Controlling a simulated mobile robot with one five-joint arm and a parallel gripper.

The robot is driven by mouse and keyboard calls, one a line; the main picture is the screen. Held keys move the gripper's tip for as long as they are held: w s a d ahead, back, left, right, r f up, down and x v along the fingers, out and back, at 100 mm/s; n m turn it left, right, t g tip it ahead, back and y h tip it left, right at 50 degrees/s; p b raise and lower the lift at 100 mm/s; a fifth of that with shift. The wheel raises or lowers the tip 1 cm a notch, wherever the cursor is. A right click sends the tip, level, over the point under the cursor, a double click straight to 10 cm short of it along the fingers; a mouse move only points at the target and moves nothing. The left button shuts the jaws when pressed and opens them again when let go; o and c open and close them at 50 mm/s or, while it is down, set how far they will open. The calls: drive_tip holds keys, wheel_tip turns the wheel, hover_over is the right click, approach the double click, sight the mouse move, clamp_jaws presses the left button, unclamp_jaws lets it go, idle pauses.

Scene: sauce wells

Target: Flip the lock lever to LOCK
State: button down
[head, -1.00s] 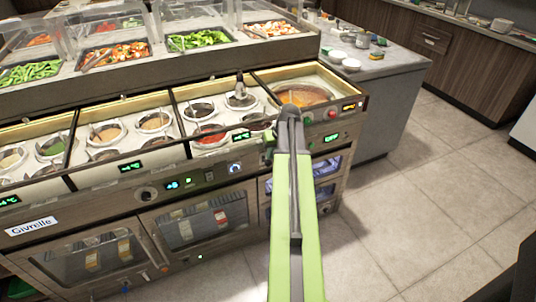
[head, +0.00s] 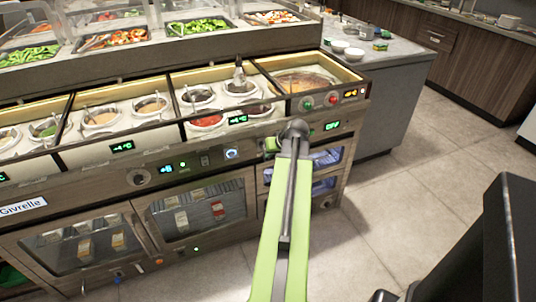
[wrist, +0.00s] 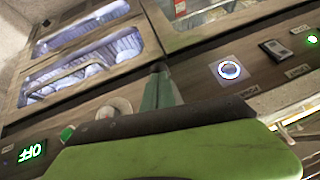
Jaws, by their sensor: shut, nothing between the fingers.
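My gripper (head: 271,146) is low in front of the counter's control panel, partly hidden behind my own arm in the head view. In the wrist view its fingers (wrist: 160,85) are shut with nothing between them and point at the wooden panel. They lie between a pale round knob (wrist: 113,108) and a lit ring button (wrist: 229,70). A dark rocker-like switch (wrist: 275,48) sits right of the ring button; it also shows in the head view (head: 205,160). I cannot tell which part is the lock lever, and no LOCK label is readable.
A green OFF display (wrist: 32,153) is at the wrist view's lower left. Sauce wells (head: 100,117) and a soup well (head: 306,80) are above the panel. Glass-fronted compartments (head: 200,208) are below it. Tiled floor (head: 420,190) is open to the right.

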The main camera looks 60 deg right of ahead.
drive_tip(key=shift+f, duration=0.35)
idle(0.4)
